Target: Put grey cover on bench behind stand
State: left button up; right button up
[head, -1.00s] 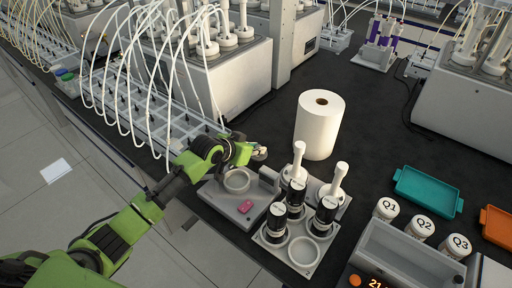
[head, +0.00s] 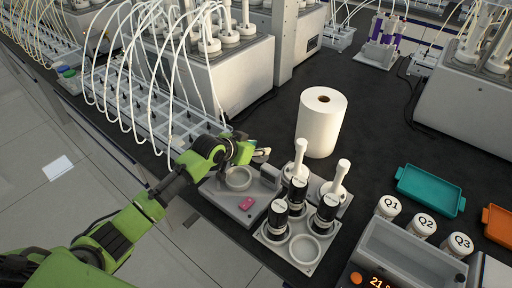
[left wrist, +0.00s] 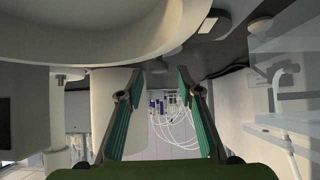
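The grey stand (head: 222,203) has a round ring (head: 238,179) and a small pink piece (head: 246,203) on it. My left gripper (head: 262,153) is just behind the stand, low over the black bench (head: 262,120). In the left wrist view its fingers (left wrist: 159,74) are spread, with the green inner pads showing. A small pale grey rounded thing (left wrist: 157,66) shows between the fingertips; I cannot tell if it is the grey cover or if the pads touch it. A large pale round form (left wrist: 60,30) fills the top left there. My right gripper is not in view.
A white paper roll (head: 320,124) stands right of my gripper. A tubed rack (head: 150,115) is at the left. A teal tray (head: 430,190) lies at the right.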

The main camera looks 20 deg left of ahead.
pick_arm(q)
jog(key=shift+r, duration=0.1)
jog(key=v, duration=1.2)
jog(key=shift+r+b, duration=0.35)
jog(key=shift+r, duration=0.1)
